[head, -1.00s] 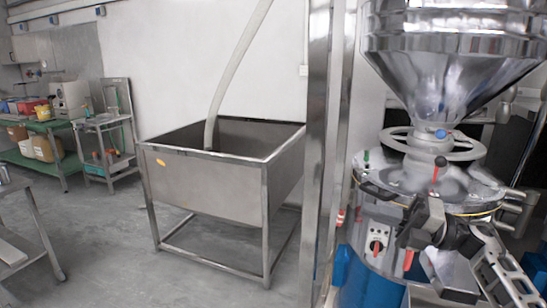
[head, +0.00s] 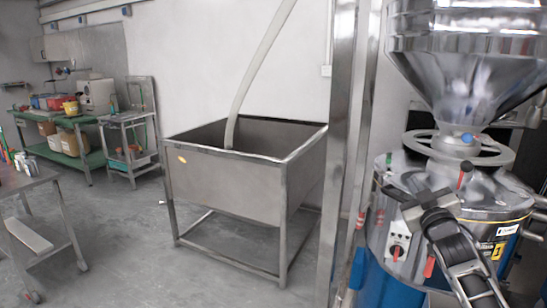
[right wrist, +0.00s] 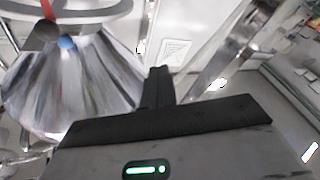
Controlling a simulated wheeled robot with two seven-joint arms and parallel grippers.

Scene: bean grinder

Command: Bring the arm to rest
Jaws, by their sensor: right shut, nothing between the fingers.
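My right gripper (head: 428,203) is in front of the bean grinder (head: 490,195), over its front side near the small switch panel (head: 398,245). Its arm comes up from the bottom right. In the right wrist view its black fingers (right wrist: 158,88) are together with nothing between them, and the grinder's steel hopper (right wrist: 75,85) fills the left side. I cannot tell from the head view whether the gripper touches the grinder. My left gripper is not in view.
A steel post (head: 340,150) stands just left of the grinder. A steel tub on legs (head: 225,185) with a pale hose (head: 255,75) stands in the middle. A metal table (head: 30,182) is at the left edge. Grey floor between them is open.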

